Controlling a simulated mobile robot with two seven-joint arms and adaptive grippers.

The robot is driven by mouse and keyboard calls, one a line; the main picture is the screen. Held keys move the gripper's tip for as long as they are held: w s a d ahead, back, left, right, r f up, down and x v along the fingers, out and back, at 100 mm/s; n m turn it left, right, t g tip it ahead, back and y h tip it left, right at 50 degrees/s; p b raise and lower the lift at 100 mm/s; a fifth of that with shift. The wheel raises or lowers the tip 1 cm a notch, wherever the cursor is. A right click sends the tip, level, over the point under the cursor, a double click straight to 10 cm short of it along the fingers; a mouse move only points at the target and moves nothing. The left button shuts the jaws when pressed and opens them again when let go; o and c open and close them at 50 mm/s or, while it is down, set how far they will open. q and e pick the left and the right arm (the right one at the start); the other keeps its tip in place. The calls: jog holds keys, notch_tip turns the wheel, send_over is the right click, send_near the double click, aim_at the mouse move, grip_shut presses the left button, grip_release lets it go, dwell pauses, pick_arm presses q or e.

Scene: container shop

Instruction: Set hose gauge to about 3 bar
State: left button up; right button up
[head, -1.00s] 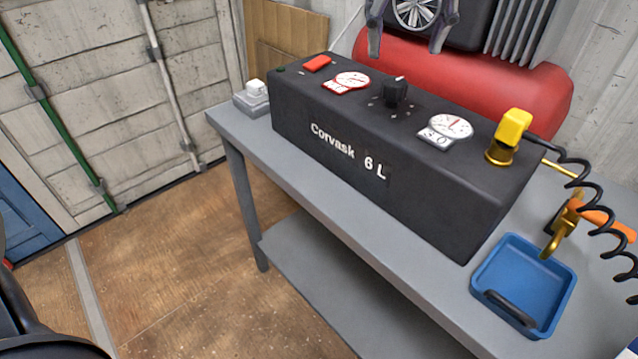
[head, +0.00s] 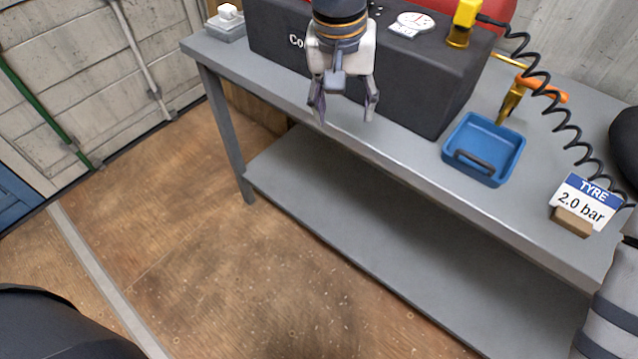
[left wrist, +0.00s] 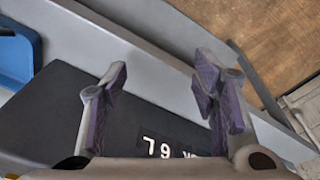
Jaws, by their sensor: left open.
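The black compressor box (head: 425,95) stands on the grey workbench; its top is cut off in the head view. A white-faced gauge (head: 415,22) shows at its right part, its reading too small to tell. The regulator knob and the red-rimmed gauge are not clearly visible now. My left gripper (head: 345,116) hangs open and empty in front of the box, fingers pointing down. In the left wrist view, the open gripper (left wrist: 161,76) has the box's lettered front and the bench edge behind its fingers. My right gripper is not in view.
A yellow fitting (head: 462,20) joins a coiled black hose (head: 540,75) to the right. A blue tray (head: 486,128), an orange-handled brass tool (head: 515,100) and a "TYRE 2.0 bar" sign (head: 584,202) are on the bench. A small grey box (head: 225,27) sits at its left end.

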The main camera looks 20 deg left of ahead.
pick_arm(q)
jog(key=s+f+g+h, duration=0.1)
jog(key=s+f, duration=0.6)
jog(key=f, duration=0.5)
jog(key=shift+s+a+f+m, duration=0.2)
jog(key=shift+s+a+m, duration=0.1)
jog(key=shift+a, duration=0.15)
jog(key=s+a+f+g, duration=0.2)
jog(key=s+a+f, duration=0.1)
jog(key=s+f, duration=0.85)
jog(key=s+a, duration=0.3)
jog(key=s, duration=0.5)
jog(key=s+a+m+y, duration=0.1)
jog(key=s+a, duration=0.3)
jog(key=s, duration=0.4)
jog(key=shift+s+f+y, duration=0.15)
jog(key=shift+f+y, duration=0.15)
jog(key=shift+f, duration=0.15)
